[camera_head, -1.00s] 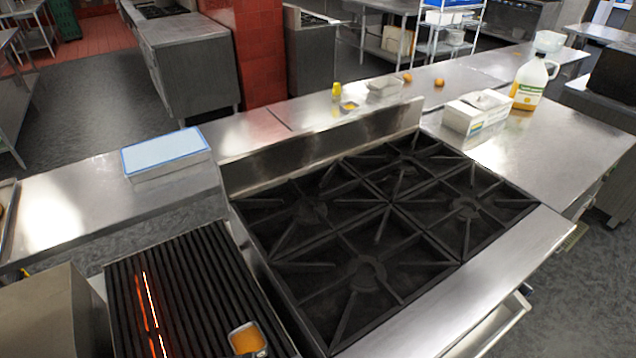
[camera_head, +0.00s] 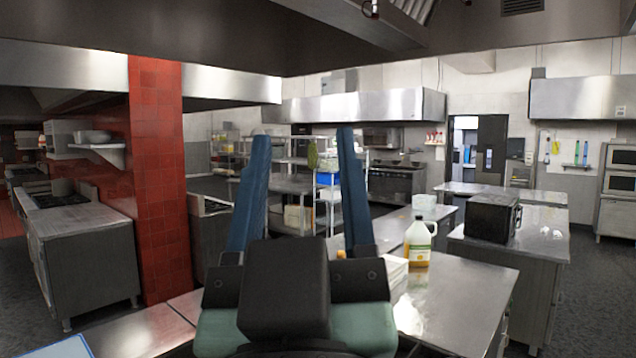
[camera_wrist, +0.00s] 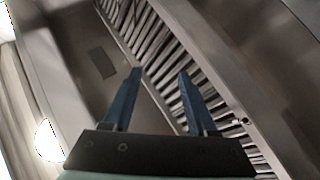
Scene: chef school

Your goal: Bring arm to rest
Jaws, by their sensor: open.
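My gripper (camera_head: 301,190) is raised in front of the head camera, its two blue fingers pointing up and standing apart. It is open, with nothing between the fingers. In the wrist view my gripper (camera_wrist: 158,88) also shows open and empty. Behind it there is a metal hood with slatted filters (camera_wrist: 165,60). My gripper and its dark wrist block hide part of the counter and the shelving behind.
A jug with a yellow label (camera_head: 418,243) stands on the steel counter (camera_head: 455,300) at the right. A black appliance (camera_head: 491,216) sits on another counter. A red tiled pillar (camera_head: 158,180) rises at the left. A dark hood edge (camera_head: 200,28) spans overhead.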

